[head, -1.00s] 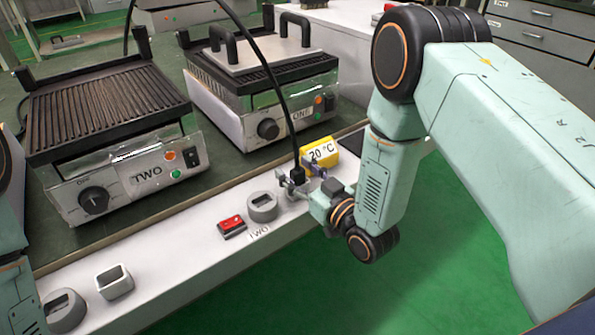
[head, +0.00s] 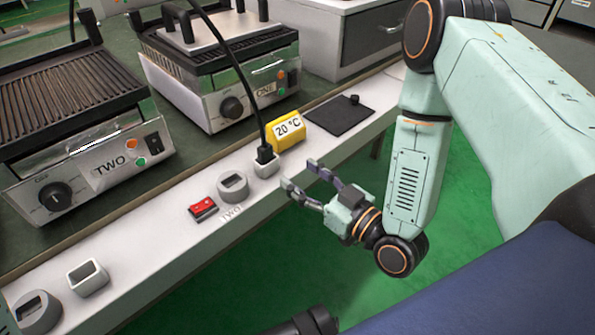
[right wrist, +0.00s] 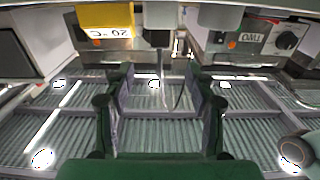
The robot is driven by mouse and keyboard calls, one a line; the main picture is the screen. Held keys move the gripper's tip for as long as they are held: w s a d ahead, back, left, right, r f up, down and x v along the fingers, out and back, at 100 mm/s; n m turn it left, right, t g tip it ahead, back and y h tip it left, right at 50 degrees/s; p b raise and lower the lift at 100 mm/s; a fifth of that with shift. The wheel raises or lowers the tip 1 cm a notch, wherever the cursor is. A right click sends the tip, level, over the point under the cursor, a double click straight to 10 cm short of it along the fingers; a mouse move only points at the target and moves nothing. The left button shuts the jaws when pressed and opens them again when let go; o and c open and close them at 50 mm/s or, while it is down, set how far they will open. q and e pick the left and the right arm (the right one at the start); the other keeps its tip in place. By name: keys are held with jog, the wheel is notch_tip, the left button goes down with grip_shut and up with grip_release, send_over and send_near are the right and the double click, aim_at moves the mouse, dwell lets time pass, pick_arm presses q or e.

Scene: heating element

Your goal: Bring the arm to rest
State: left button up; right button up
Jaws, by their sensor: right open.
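My right gripper (head: 302,179) is open and empty, just off the front edge of the white ledge, over the green floor. Its two fingers also show in the right wrist view (right wrist: 158,95), spread with nothing between them. A black plug (head: 265,154) on a cord stands in a white socket (head: 266,168) to the upper left of the fingertips, apart from them. The plug also shows in the right wrist view (right wrist: 158,38). My left gripper is not in view.
A yellow 20 °C display (head: 286,131) stands beside the plug. Grill ONE (head: 235,100) and grill TWO (head: 100,165) are behind the ledge (head: 150,243). A red switch (head: 203,208), a grey round socket (head: 233,187) and an empty square socket (head: 88,278) are on the ledge. The floor in front is clear.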

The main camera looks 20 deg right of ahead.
dwell(0.5)
jog(key=s+d+f+m+g+h+p, duration=0.1)
jog(key=s+f+m+g+h+p, duration=0.25)
jog(key=s+f+g, duration=0.9)
jog(key=s+r+g+h+p, duration=0.1)
jog(key=s+g+p, duration=0.1)
jog(key=s, duration=0.5)
jog(key=s+d+r+g+h+p, duration=0.1)
jog(key=s+r+g+p, duration=0.1)
jog(key=s+p, duration=0.2)
jog(key=s+m, duration=0.1)
jog(key=s, duration=0.2)
jog(key=shift+s+d+h+p, duration=0.15)
jog(key=shift+s+h+p, duration=0.05)
jog(key=shift+h+p, duration=0.15)
jog(key=shift+g, duration=0.25)
